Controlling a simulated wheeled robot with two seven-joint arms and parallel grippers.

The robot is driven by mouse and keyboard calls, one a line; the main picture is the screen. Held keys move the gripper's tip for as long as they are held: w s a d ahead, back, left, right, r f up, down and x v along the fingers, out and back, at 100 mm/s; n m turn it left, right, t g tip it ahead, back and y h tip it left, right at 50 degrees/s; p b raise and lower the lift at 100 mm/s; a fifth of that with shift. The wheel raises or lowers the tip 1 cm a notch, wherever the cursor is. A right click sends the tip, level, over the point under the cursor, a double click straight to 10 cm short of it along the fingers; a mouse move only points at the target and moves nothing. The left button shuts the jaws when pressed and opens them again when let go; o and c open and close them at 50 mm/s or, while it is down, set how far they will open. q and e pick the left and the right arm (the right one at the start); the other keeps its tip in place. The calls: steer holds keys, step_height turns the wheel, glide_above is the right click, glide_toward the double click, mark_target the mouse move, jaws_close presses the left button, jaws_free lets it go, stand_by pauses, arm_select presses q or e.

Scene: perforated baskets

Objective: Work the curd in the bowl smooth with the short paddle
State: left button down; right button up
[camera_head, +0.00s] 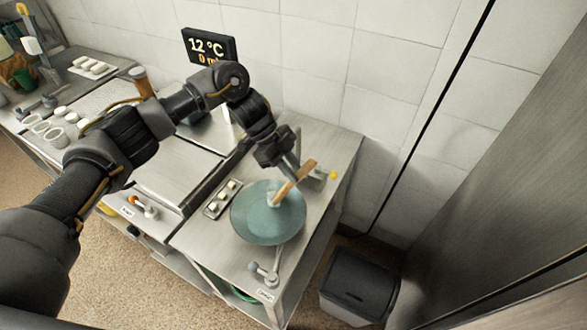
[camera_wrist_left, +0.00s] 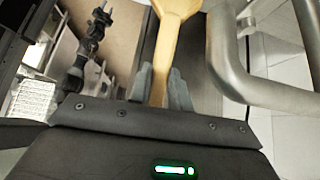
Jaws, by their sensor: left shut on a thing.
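The teal bowl (camera_head: 262,228) stands on the steel counter at the right end of the row. The short wooden paddle (camera_head: 298,178) slants over the back part of the bowl. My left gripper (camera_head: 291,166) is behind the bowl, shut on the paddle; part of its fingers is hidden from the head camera. In the left wrist view, two grey fingers (camera_wrist_left: 160,88) pinch the narrow handle of the paddle (camera_wrist_left: 178,12), and its wider end runs out of the top. A small pale patch shows by the paddle's lower end in the bowl; I cannot tell whether it is curd. My right gripper is not in view.
A small tray (camera_head: 222,199) with pale pieces lies left of the bowl. A metal lever or tap (camera_head: 268,273) is at the counter's front. A dark bin (camera_head: 358,287) stands on the floor at right. A temperature display (camera_head: 209,46) is at the wall. A thick metal tube (camera_wrist_left: 226,60) is close beside the gripper.

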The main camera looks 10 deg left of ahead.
arm_select(q)
steer(key=shift+a+f, duration=0.1)
steer(key=shift+a, duration=0.8)
steer(key=shift+w+r+p, duration=0.15)
steer(key=shift+r+p, duration=0.45)
steer(key=shift+r, duration=0.1)
steer(key=shift+r+p, duration=0.35)
steer(key=shift+r, duration=0.15)
steer(key=shift+w+f+b, duration=0.15)
steer(key=shift+w+b, duration=0.15)
steer(key=shift+b, duration=0.25)
steer(key=shift+w, duration=0.2)
